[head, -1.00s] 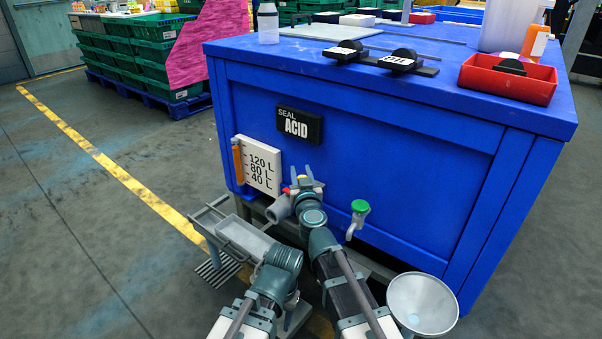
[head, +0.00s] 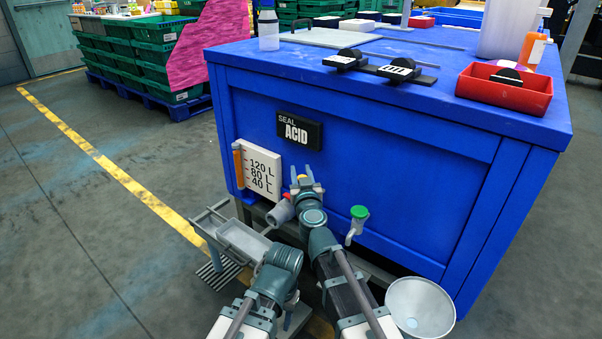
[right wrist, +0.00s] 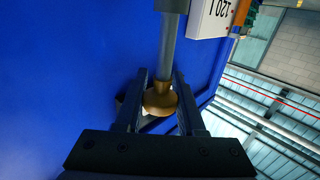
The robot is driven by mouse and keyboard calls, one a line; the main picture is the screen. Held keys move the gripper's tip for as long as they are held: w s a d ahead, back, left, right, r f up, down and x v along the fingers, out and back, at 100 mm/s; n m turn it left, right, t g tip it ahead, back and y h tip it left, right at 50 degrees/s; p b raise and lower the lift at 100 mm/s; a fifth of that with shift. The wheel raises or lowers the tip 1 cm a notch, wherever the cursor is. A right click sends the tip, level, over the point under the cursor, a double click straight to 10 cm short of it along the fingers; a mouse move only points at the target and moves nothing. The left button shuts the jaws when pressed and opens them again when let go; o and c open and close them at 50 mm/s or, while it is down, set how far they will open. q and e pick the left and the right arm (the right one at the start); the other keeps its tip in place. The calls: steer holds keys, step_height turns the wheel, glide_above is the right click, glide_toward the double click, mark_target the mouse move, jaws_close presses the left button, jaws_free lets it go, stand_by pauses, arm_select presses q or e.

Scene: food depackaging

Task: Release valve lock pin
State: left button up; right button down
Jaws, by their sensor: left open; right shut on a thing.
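My right gripper (head: 304,188) is at the lower front of the blue tank (head: 370,140), left of the green-capped tap. In the right wrist view its two dark fingers (right wrist: 160,95) are shut on a brass-coloured knob, the lock pin (right wrist: 160,100). A grey bar, seemingly part of the valve, runs past the knob in that view. A grey valve part with a reddish end (head: 280,213) shows just left of the right gripper.
A level gauge (head: 258,167) is on the tank's left front. The green-capped tap (head: 358,221) and a white funnel (head: 420,307) are to the right. A grey tray (head: 243,241) stands lower left. Floor at far left is clear.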

arm_select(q)
steer(key=shift+r, duration=0.6)
arm_select(e)
steer(key=shift+r, duration=0.65)
steer(key=c, duration=0.5)
jaws_free()
